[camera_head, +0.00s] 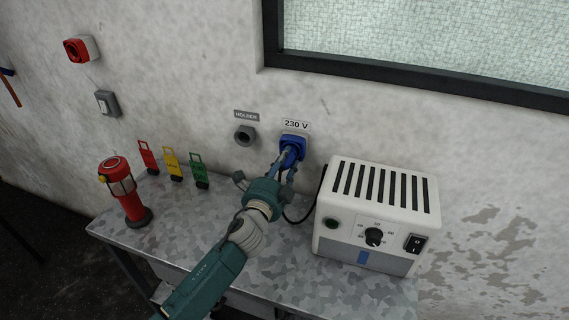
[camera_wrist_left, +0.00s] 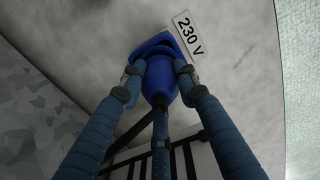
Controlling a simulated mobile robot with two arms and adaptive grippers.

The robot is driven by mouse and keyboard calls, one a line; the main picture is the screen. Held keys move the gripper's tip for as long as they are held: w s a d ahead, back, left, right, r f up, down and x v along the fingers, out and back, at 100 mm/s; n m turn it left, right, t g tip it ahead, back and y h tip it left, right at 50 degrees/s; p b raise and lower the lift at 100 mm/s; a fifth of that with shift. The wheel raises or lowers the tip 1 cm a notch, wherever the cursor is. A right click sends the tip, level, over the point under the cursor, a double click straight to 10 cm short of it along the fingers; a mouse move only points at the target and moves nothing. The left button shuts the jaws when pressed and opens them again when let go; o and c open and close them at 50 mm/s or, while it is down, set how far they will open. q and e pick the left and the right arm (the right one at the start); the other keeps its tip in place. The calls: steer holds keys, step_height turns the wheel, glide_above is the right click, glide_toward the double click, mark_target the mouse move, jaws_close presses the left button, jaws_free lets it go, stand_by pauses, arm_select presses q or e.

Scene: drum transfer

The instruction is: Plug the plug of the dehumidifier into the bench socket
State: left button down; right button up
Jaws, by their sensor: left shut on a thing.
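My left gripper (camera_head: 287,163) is shut on the blue plug (camera_wrist_left: 160,80), with a finger on each side of it in the left wrist view. The plug is at the blue bench socket (camera_head: 293,142) on the wall, below the 230 V label. In the left wrist view the plug's front meets the socket (camera_wrist_left: 152,46); how deep it sits is hidden. The dark cable runs back from the plug to the white dehumidifier (camera_head: 330,225), which stands on the bench to the right. My right gripper is not in view.
A red lantern (camera_head: 127,192) and red, yellow and green tags (camera_head: 172,164) are at the left of the bench (camera_head: 185,230). A window frame (camera_head: 400,72) is above.

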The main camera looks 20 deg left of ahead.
arm_select(q)
steer(key=shift+w, duration=0.85)
steer(key=c, duration=1.2)
jaws_free()
steer(key=shift+s, duration=0.1)
steer(key=shift+s, duration=0.3)
steer(key=s, duration=1.1)
steer(key=shift+a, duration=0.15)
steer(key=shift+s, duration=0.1)
